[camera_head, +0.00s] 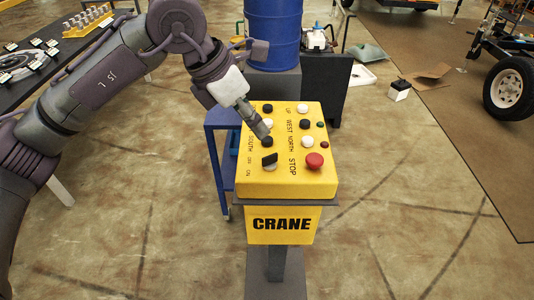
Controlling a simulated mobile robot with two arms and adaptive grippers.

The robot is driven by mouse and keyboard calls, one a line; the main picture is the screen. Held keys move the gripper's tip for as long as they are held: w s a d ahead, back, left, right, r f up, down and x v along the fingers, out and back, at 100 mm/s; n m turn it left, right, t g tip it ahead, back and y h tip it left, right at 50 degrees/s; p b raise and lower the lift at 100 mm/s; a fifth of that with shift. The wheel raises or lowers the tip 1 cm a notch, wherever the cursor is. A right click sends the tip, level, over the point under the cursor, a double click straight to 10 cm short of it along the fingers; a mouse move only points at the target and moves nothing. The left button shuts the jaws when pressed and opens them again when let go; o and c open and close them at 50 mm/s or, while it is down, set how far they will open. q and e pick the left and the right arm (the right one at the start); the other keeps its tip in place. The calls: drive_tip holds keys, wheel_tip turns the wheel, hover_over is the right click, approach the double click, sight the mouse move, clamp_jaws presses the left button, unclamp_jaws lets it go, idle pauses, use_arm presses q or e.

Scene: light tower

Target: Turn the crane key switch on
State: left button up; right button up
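The yellow crane control box (286,185) stands on a grey post, with "CRANE" on its front. The crane key switch (269,161) is a black and grey knob at the near left of its top panel, beside small OFF and ON lettering. Its exact angle is hard to read. My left gripper (260,130) reaches down from the upper left over the left button column, just behind the switch and apart from it. Its fingers look narrow and close together, but I cannot tell whether they are open or shut. My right gripper is out of view.
A red stop button (314,160) sits right of the switch. Several black and white buttons fill the panel behind. A blue cart (219,165) and blue barrel (272,35) stand behind the box. A table (40,85) is at the upper left. Floor in front is clear.

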sight(268, 156)
use_arm(q)
drive_tip(key=shift+t+y, duration=0.3)
drive_tip(key=shift+y, duration=0.3)
drive_tip(key=p+x, duration=0.1)
drive_tip(key=x, duration=0.3)
drive_tip(key=a+p+x, duration=0.1)
drive_tip(key=x, duration=0.3)
drive_tip(key=w+p+x, duration=0.1)
drive_tip(key=x, duration=0.3)
drive_tip(key=shift+a+f, duration=0.3)
drive_tip(key=shift+f, duration=0.3)
clamp_jaws()
drive_tip(key=shift+w, duration=0.1)
